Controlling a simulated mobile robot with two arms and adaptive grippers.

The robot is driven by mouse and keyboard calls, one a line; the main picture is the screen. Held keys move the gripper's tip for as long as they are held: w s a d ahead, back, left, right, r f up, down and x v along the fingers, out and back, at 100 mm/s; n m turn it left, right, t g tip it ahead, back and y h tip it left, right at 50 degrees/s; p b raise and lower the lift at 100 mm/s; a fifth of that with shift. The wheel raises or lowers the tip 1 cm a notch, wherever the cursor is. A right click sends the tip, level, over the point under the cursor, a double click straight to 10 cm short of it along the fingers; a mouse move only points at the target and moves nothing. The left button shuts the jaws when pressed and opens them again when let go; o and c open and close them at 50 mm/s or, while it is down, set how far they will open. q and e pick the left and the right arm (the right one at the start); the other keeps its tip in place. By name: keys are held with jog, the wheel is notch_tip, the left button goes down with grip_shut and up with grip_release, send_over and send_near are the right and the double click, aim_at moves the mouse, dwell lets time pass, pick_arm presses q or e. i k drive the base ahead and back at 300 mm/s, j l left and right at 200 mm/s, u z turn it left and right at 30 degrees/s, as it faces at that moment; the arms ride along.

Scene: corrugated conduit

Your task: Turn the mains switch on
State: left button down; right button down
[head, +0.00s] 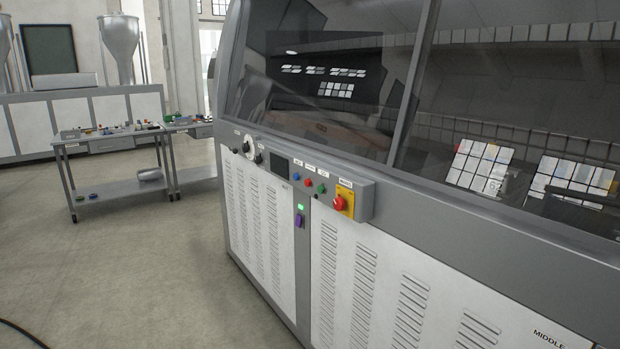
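A red rotary switch (339,203) on a yellow plate (346,195) looks like the mains switch. It sits on a grey box (366,200) that juts from the front of a large machine. The label above it is too small to read, and its turn position is not clear. Neither of my grippers is in view.
Left of the switch are blue, red and green buttons, a dark screen (280,163) and black knobs. Below are a lit green indicator (300,207) and a purple part (299,221). A wheeled table (117,187) stands at the left. Open floor (150,270) lies before the machine.

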aim_at(339, 203)
jog(key=i+j+z, duration=0.1)
jog(key=z, duration=0.55)
jog(key=i+j+z, duration=0.25)
jog(key=j, duration=0.2)
jog(key=j+z, duration=0.25)
jog(key=j, duration=0.15)
jog(key=i+j+z, duration=0.25)
jog(key=j, duration=0.25)
jog(key=j+z, duration=0.25)
jog(key=j, duration=0.2)
jog(key=k, duration=0.05)
